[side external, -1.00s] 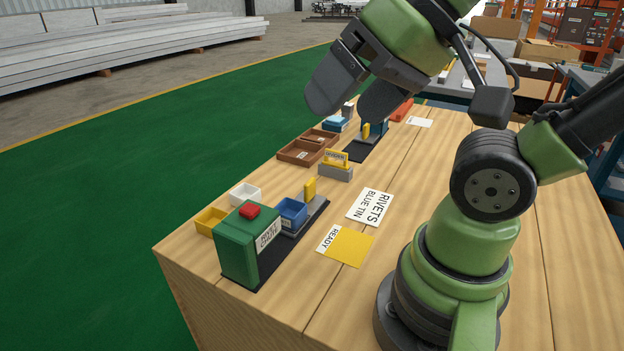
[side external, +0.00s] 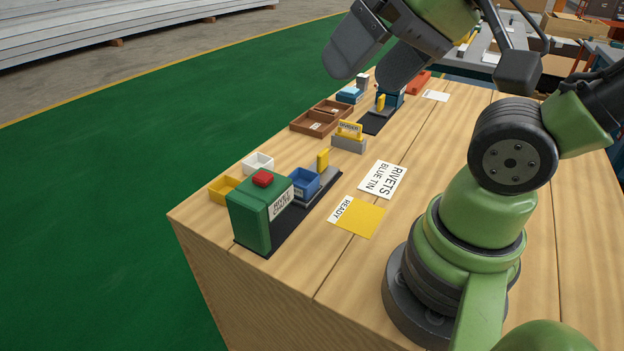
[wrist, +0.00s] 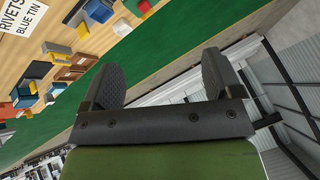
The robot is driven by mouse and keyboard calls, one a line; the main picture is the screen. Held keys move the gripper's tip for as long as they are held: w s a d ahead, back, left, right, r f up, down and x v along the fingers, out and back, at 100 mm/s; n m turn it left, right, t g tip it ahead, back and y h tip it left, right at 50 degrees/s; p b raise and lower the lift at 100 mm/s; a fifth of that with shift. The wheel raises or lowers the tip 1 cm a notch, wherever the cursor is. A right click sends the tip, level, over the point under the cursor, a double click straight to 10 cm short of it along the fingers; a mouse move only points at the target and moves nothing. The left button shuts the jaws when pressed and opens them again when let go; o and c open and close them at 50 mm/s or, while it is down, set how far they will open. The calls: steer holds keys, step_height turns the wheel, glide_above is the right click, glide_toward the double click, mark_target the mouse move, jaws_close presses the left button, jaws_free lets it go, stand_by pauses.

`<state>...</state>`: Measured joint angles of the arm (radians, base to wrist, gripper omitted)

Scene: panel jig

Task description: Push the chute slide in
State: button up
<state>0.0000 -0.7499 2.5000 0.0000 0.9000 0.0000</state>
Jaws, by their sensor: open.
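The green chute box (side external: 250,219) with a red button (side external: 263,178) on top stands at the table's near left corner. A grey slide (side external: 319,187) with an upright yellow handle (side external: 322,160) lies on the black base beside it. A blue tin (side external: 304,181) sits between the handle and the box, on or against the slide; I cannot tell which. My gripper (side external: 372,72) is open and empty, high above the far part of the table, well away from the slide. The wrist view shows its two fingers (wrist: 160,75) apart with nothing between them.
White (side external: 258,162) and yellow (side external: 223,189) bins stand behind the box. A grey block with a yellow sign (side external: 349,138), brown trays (side external: 310,123) and a second yellow-handled unit (side external: 380,112) stand farther back. A RIVETS BLUE TIN card (side external: 382,180) and yellow READY patch (side external: 356,217) lie flat.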

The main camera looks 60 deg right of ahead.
steer(key=c, duration=0.4)
steer(key=shift+w+d, duration=0.1)
steer(key=shift+w, duration=0.25)
steer(key=c, duration=0.3)
steer(key=w+d+m, duration=0.1)
steer(key=w, duration=0.1)
steer(key=w+d+m+g, duration=0.1)
steer(key=w, duration=0.1)
steer(key=w+d+m+h, duration=0.1)
steer(key=shift+w+d+f+m+g, duration=0.15)
steer(key=shift+w+m+g, duration=0.15)
steer(key=shift+w+g, duration=0.1)
steer(key=shift+c, duration=0.9)
steer(key=m+g+h, duration=0.1)
steer(key=m+g, duration=0.4)
steer(key=m, duration=0.5)
glide_above(323, 151)
step_height(323, 151, down, 19)
steer(key=shift+r, duration=0.1)
step_height(323, 151, down, 10)
